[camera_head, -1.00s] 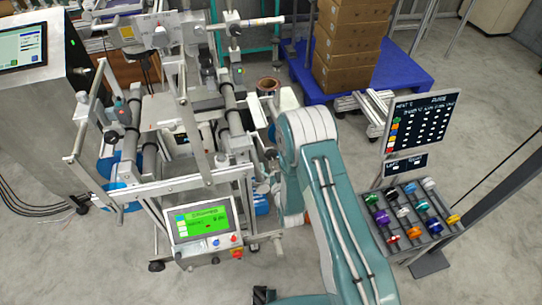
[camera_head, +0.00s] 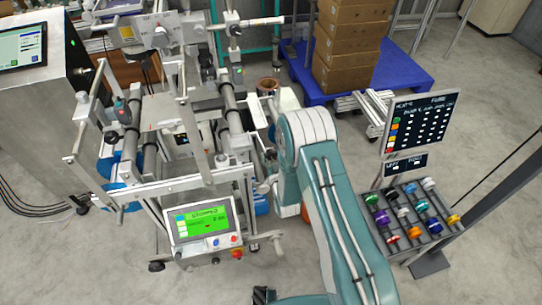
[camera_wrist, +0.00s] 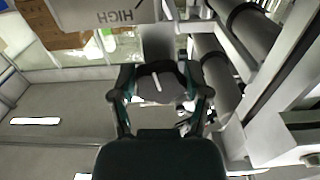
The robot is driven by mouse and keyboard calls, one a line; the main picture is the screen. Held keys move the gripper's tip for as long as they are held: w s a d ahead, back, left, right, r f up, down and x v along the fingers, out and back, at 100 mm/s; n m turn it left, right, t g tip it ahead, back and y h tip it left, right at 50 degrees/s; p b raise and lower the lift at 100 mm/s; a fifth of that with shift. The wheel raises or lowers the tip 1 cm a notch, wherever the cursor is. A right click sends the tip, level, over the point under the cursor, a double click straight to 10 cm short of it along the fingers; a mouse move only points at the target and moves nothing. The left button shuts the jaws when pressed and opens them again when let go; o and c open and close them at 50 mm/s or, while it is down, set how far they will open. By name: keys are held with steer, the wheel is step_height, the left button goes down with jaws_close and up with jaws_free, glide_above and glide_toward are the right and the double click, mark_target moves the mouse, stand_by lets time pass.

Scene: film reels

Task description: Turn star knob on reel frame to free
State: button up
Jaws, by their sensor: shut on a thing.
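A dark knob (camera_wrist: 147,83) with a white pointer line sits in the middle of the wrist view, at the end of a grey post. The pointer line is slightly tilted. My gripper (camera_wrist: 160,78) has one finger on each side of the knob and is shut on it. The reel frame (camera_head: 195,186), with rollers and bars, stands left of my arm in the head view. My arm hides the gripper and the knob there.
A grey plate marked HIGH (camera_wrist: 115,14) lies close above the knob in the wrist view. Rollers (camera_wrist: 252,32) and frame bars crowd the right side. In the head view, a screen (camera_head: 202,221) and a rack of coloured parts (camera_head: 404,254) flank my arm.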

steer(key=shift+w+n, duration=0.1)
steer(key=shift+n, duration=1.5)
steer(key=o, duration=1.2)
steer(key=shift+a, duration=0.1)
steer(key=shift+c, duration=0.2)
steer(key=v, duration=1.2)
